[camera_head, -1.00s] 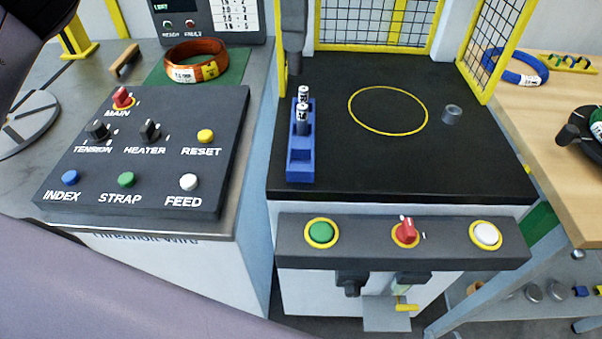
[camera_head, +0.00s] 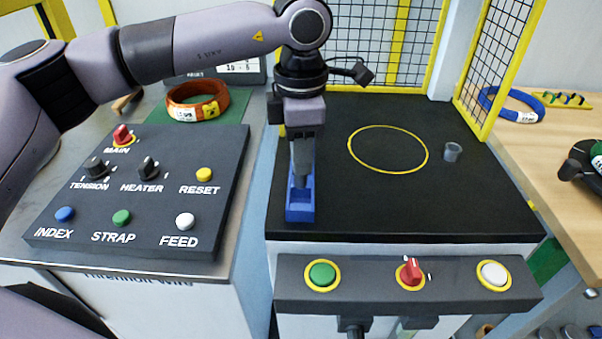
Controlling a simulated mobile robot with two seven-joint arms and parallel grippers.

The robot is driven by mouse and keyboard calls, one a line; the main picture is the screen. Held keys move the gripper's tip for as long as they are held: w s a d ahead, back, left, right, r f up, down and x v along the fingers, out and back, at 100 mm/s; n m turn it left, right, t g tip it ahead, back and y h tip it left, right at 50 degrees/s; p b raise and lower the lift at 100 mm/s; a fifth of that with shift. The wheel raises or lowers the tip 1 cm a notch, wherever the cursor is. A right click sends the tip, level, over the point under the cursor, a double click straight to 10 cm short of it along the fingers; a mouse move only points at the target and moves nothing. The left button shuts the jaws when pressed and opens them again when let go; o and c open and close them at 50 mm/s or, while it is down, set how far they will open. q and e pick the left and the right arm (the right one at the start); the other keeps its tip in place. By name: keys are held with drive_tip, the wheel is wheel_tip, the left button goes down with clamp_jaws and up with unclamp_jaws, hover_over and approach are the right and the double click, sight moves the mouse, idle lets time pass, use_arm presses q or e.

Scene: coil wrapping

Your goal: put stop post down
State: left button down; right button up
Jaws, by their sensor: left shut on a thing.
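My left gripper (camera_head: 301,178) points straight down over the blue rack (camera_head: 300,214) on the black table top. It is shut on a stop post, which its fingers and wrist almost wholly hide. The fingertips are at the rack's middle, and I cannot tell how deep the post sits in it. The front part of the rack shows empty. The rest of the rack is behind the gripper. A short grey cylinder (camera_head: 452,151) stands on the table right of the yellow ring mark (camera_head: 426,149). My right gripper is not in view.
A control panel (camera_head: 140,190) with knobs and buttons lies left of the black table (camera_head: 370,205). A copper coil (camera_head: 196,102) sits behind it. Yellow-framed mesh guards (camera_head: 493,60) close the back and right. The table's middle is clear.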

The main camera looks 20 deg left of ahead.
sight(301, 186)
use_arm(q)
drive_tip(key=shift+f, duration=2.3)
drive_tip(key=shift+f, duration=0.2)
drive_tip(key=c, duration=1)
unclamp_jaws()
drive_tip(key=shift+r, duration=0.3)
wheel_tip(301, 186, up, 12)
drive_tip(key=shift+f, duration=0.1)
